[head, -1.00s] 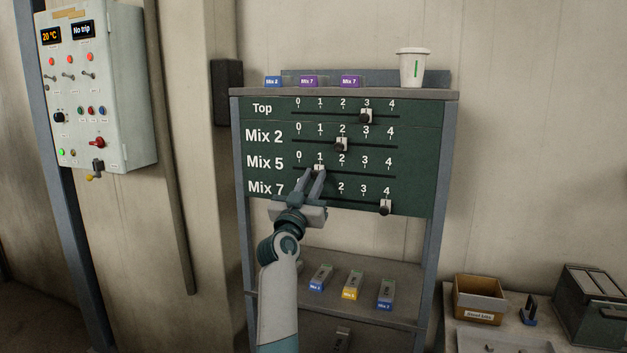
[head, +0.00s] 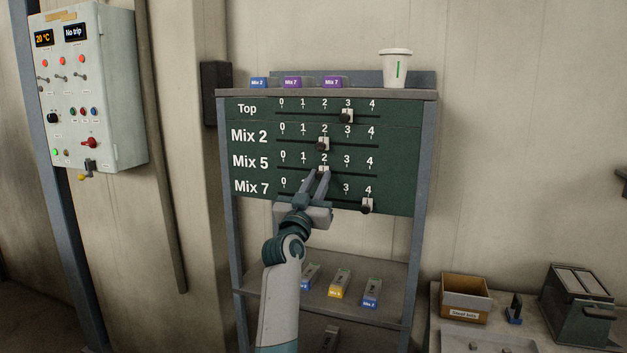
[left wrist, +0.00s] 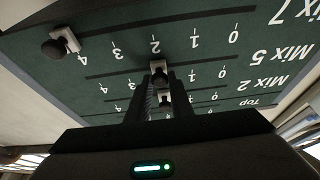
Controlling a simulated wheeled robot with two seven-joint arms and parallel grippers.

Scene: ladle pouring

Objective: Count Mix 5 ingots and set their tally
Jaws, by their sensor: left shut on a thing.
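The dark green tally board (head: 240,110) has rows Top, Mix 2, Mix 5 and Mix 7, each with a slider on a 0 to 4 scale. My left gripper (head: 322,175) is shut on the Mix 5 slider (head: 323,169), which sits at about 2; the fingers partly cover it. In the left wrist view the fingers hold this slider (left wrist: 158,80) in an upside-down picture of the board. One yellow-labelled ingot (head: 340,283), its label apparently Mix 5, lies on the middle shelf between two blue-labelled ingots (head: 372,292). My right gripper is not in view.
The Top slider (head: 347,115) is at 3, Mix 2 (head: 323,144) at 2, Mix 7 (head: 367,205) at 4. A white cup (head: 396,67), a blue block (head: 259,83) and two purple blocks (head: 332,83) stand on the rack. A cardboard box (head: 466,298) sits at right.

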